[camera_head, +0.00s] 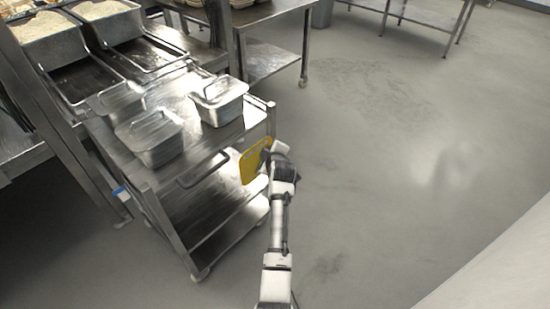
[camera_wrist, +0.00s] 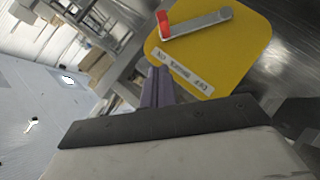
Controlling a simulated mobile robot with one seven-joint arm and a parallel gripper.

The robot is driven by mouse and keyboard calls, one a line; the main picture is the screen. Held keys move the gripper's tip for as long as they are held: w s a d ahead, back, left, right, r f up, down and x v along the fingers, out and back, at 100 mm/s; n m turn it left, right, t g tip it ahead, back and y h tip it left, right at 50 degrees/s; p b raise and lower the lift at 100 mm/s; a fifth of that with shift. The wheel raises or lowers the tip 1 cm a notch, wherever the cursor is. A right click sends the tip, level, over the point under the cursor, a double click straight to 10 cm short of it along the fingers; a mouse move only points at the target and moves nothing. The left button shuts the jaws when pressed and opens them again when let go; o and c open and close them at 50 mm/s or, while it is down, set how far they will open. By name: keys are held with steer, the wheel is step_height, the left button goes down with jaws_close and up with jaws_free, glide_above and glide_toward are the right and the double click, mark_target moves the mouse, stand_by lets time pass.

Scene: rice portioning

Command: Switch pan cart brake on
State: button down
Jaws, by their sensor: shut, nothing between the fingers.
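The pan cart (camera_head: 200,135) is a metal cart with several lidded pans on its top. A yellow plate (camera_head: 252,162) is fixed at its right side. In the wrist view the yellow plate (camera_wrist: 235,50) carries a grey lever (camera_wrist: 198,24) with a red tip (camera_wrist: 164,24) at its left end. A white label below the lever is too blurred to read surely. My gripper (camera_head: 268,152) is at the plate's right edge in the head view. In the wrist view its closed fingers (camera_wrist: 157,82) show beside the plate's lower left edge, below the red tip, and hold nothing. Whether they touch the plate is unclear.
Open trays of rice (camera_head: 48,38) stand on a counter at the back left. A metal table (camera_head: 268,65) stands behind the cart. The grey floor (camera_head: 400,170) to the right of the cart is clear. A pale surface (camera_head: 500,265) fills the lower right corner.

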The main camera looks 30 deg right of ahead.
steer(key=v, duration=0.7)
steer(key=shift+b, duration=0.45)
steer(key=shift+d+r, duration=0.1)
